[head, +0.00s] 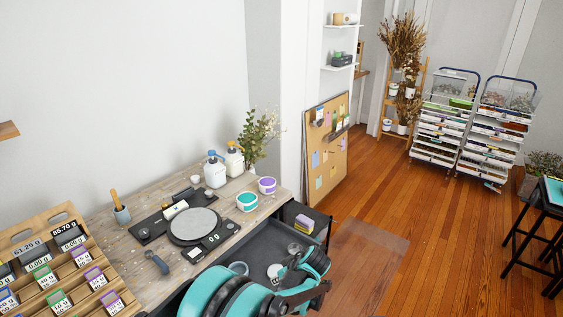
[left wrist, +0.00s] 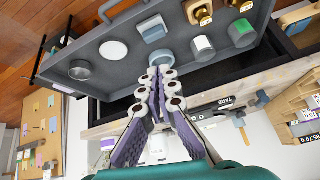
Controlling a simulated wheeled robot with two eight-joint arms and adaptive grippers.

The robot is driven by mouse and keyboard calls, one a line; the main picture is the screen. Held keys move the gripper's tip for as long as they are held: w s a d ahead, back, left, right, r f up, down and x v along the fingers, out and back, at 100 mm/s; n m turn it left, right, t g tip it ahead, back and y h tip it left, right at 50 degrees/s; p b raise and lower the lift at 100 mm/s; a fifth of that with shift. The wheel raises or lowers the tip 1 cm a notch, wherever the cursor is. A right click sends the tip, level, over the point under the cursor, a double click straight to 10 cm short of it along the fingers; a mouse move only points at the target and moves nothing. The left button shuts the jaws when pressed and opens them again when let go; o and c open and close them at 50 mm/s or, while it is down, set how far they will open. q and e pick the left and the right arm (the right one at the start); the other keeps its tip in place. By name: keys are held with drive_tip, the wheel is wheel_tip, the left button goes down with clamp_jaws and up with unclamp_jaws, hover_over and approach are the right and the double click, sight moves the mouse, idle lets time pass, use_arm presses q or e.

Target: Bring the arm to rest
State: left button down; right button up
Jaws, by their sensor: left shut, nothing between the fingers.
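My left arm (head: 210,293), teal and black, comes in at the bottom of the head view over the workbench's front edge. In the left wrist view, its gripper (left wrist: 158,84) has its purple-padded fingers together, with nothing between them. The fingertips point toward a dark grey tray (left wrist: 125,77) holding several small items. A blue-grey ring-shaped item (left wrist: 160,57) lies just beyond the fingertips; I cannot tell the gap. The gripper's fingertips are hard to make out in the head view. My right gripper does not show clearly in either view.
The wooden bench (head: 135,262) carries a scale (head: 193,227), a teal-labelled tub (head: 247,202), a purple-labelled tub (head: 267,186) and pump bottles (head: 215,170). A rack of labelled boxes (head: 75,260) stands at left. Open wooden floor (head: 425,225) lies to the right.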

use_arm(q)
drive_tip(key=s+a+r+m+h, duration=0.35)
drive_tip(key=s+a+r, duration=0.6)
drive_tip(key=r, duration=0.45)
drive_tip(key=s+a+r+m+t, duration=0.1)
drive_tip(key=s+a+m, duration=0.1)
drive_tip(key=s, duration=0.6)
drive_tip(key=s+a+r+m+t+h, duration=0.1)
drive_tip(key=s+a+m, duration=0.1)
drive_tip(key=s+a, duration=0.3)
drive_tip(key=s, duration=0.3)
drive_tip(key=shift+s+t, duration=0.15)
drive_tip(key=shift+t, duration=0.15)
